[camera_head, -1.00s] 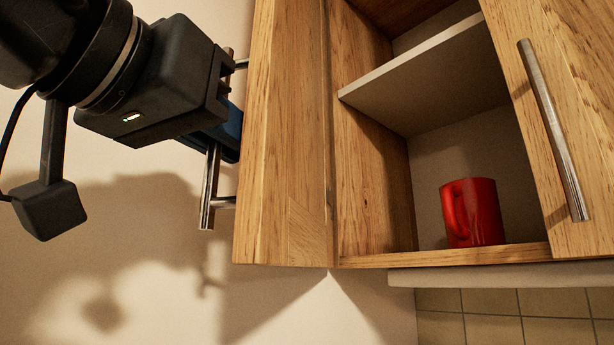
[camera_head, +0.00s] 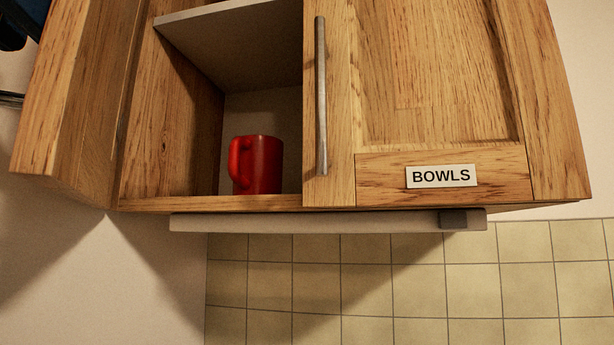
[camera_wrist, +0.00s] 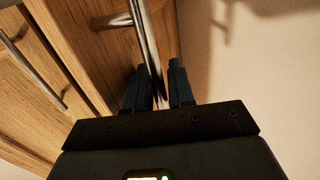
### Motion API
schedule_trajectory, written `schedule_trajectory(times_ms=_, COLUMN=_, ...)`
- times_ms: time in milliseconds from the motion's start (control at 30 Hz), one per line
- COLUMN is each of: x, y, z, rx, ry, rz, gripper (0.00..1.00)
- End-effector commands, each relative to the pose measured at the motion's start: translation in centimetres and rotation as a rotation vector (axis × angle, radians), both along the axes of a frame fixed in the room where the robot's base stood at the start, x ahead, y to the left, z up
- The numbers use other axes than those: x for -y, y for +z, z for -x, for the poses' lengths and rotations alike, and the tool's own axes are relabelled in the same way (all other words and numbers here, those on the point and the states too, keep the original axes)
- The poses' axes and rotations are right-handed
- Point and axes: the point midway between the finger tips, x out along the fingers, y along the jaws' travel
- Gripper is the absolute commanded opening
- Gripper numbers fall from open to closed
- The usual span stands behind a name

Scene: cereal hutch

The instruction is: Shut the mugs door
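The open left cabinet door (camera_head: 70,95) stands swung out at the left of the head view, showing its edge and inner side. Its label is out of sight. A red mug (camera_head: 258,165) stands upright on the cabinet floor behind the opening. In the wrist view, my gripper (camera_wrist: 160,85) has its two dark fingers on either side of the door's metal bar handle (camera_wrist: 146,35). The fingers are close together with the bar between them, and look closed on it. In the head view, only a dark bit of my arm shows at the top left corner.
The right cabinet door (camera_head: 435,85), labelled BOWLS, is shut and has a vertical bar handle (camera_head: 321,95). A pale shelf (camera_head: 235,40) spans the opening above the mug. A light strip (camera_head: 320,221) runs under the cabinet. Tiled wall (camera_head: 370,285) lies below.

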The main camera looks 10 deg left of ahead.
Motion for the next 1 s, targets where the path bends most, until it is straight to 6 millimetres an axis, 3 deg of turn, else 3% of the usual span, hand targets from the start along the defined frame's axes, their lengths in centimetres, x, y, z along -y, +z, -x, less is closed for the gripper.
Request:
schedule_trajectory(times_ms=500, x=2.3, y=-0.1, z=6.6, rx=0.001, ry=0.000, rz=-0.001, gripper=0.23)
schedule_trajectory(times_ms=833, x=2.5, y=0.0, z=7.1, rx=0.001, ry=0.000, rz=0.000, gripper=0.23)
schedule_trajectory(times_ms=1000, x=1.4, y=-0.5, z=7.1, rx=0.038, ry=0.005, rz=0.020, gripper=0.08)
